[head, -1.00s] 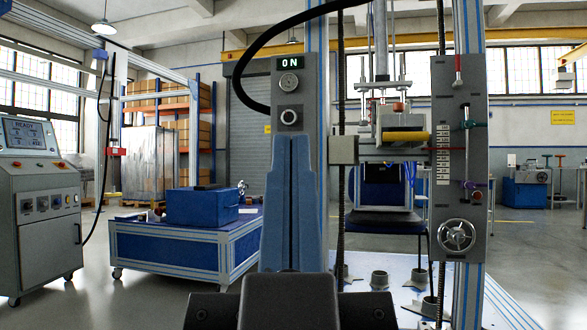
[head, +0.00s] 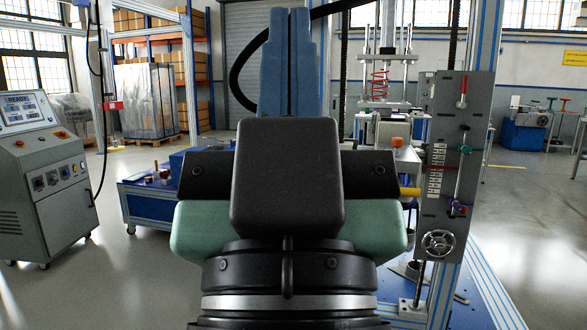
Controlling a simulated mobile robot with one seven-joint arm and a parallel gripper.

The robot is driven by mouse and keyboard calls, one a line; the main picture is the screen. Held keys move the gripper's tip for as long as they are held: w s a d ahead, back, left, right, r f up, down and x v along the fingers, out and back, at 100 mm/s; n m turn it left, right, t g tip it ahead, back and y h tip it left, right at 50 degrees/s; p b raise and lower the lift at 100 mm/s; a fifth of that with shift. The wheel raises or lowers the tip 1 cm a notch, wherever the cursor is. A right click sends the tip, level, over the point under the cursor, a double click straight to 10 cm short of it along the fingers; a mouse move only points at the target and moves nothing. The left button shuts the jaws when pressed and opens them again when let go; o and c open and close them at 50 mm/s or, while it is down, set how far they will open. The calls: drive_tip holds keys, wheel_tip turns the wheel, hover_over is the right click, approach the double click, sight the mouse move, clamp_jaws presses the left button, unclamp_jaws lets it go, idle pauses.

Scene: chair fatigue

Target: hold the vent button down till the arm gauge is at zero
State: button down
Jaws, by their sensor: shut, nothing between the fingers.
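My gripper (head: 289,14) points away from me, with its two blue fingers closed together and nothing between them. Its black body and wrist fill the middle of the head view. The grey control column with the small round gauge, the ring-shaped button and the ON display is hidden behind my gripper. I cannot read the gauge or tell whether the fingertips touch the button.
A grey side panel (head: 432,112) with levers, a number scale and a handwheel (head: 439,243) stands right of my gripper. A red spring (head: 379,85) is behind. A control console (head: 40,165) stands left. Open floor (head: 115,270) lies between console and my arm.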

wheel_tip(320, 180, up, 32)
drive_tip(key=p, duration=2.9)
drive_tip(key=shift+f, duration=0.2)
